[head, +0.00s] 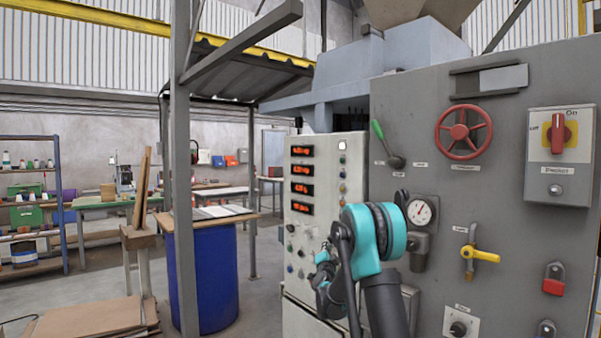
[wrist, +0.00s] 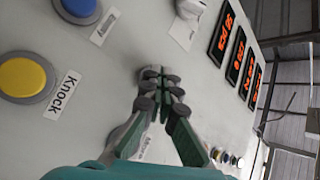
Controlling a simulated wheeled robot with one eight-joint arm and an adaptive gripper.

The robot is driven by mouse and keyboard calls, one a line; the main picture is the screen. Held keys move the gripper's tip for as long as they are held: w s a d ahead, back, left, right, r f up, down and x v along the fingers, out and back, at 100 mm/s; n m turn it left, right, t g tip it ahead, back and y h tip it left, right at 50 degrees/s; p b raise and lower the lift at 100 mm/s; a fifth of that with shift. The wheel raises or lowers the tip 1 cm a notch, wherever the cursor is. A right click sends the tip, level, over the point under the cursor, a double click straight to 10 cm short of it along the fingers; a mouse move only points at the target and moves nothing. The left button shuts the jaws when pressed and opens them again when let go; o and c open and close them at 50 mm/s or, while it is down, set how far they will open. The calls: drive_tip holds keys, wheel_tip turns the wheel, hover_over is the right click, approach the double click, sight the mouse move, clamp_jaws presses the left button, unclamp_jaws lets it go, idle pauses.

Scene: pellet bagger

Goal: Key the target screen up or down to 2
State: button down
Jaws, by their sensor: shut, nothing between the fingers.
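Several red-lit number screens (head: 302,170) are stacked on the upper part of the pale control panel (head: 326,190) in the head view. They also show at the upper right of the wrist view (wrist: 236,52), tilted, with digits too small and blurred to read. I cannot tell which one is the target screen. My gripper (wrist: 163,75) is shut and empty, in front of the panel's lower button area. Its fingers cover part of the panel there, and I cannot tell whether they touch it. In the head view my arm partly hides the lower panel.
A yellow button (wrist: 22,77) labelled "Knock" and a blue button (wrist: 78,10) are at the wrist view's left. Right of the panel, a grey cabinet carries a red handwheel (head: 464,132), a gauge (head: 420,212) and a yellow lever (head: 484,255). A blue drum (head: 208,280) stands left.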

idle(0.6)
drive_tip(key=shift+s+a, duration=0.25)
drive_tip(key=shift+a, duration=0.1)
drive_tip(key=s+a, duration=0.3)
drive_tip(key=a, duration=0.2)
drive_tip(key=shift+s, duration=0.3)
idle(0.4)
